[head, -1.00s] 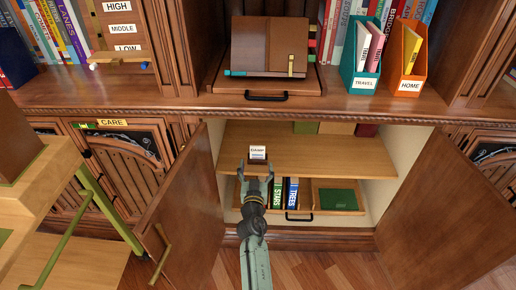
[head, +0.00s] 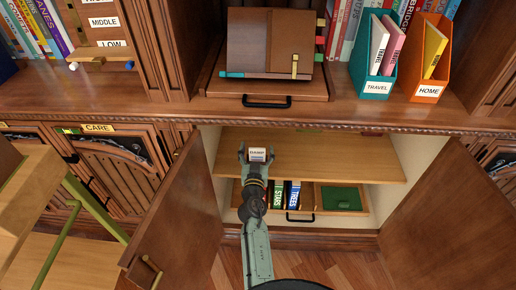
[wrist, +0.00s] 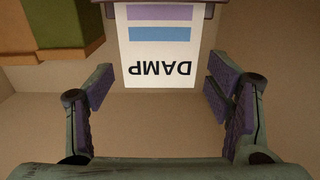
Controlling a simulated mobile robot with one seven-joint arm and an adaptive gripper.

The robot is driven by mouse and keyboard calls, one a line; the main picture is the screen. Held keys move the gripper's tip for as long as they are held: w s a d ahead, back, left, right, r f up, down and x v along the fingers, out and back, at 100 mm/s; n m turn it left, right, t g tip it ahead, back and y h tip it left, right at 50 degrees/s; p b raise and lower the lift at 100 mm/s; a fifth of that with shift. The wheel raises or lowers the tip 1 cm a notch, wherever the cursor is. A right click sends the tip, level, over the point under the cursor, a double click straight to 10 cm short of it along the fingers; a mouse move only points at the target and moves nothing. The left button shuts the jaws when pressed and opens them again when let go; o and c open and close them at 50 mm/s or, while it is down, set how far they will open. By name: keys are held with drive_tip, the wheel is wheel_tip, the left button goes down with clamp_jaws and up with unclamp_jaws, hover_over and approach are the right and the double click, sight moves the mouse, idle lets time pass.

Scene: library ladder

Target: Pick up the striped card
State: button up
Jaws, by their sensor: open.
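The striped card (wrist: 160,68) is white with a purple and a blue stripe and the word DAMP, upside down in the wrist view. A dark reddish-brown edge crosses its far end. In the head view the card (head: 257,155) is small, over the wooden shelf inside the open cabinet. My gripper (head: 257,150) reaches in at the shelf with its fingers on either side of the card. In the wrist view my gripper (wrist: 160,82) is open, with a gap between the card and each finger. The near edge of the card lies between the fingertips.
Two open cabinet doors (head: 168,215) (head: 450,220) flank the opening. Below the shelf (head: 330,150), a drawer (head: 312,195) holds books and a green item (head: 342,199). A counter (head: 170,95) overhangs above. A green-and-brown block (wrist: 50,30) is at upper left in the wrist view.

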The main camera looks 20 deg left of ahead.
drive_tip(key=shift+w+a, duration=0.1)
drive_tip(key=shift+w, duration=0.2)
drive_tip(key=shift+c, duration=0.4)
drive_tip(key=c, duration=0.8)
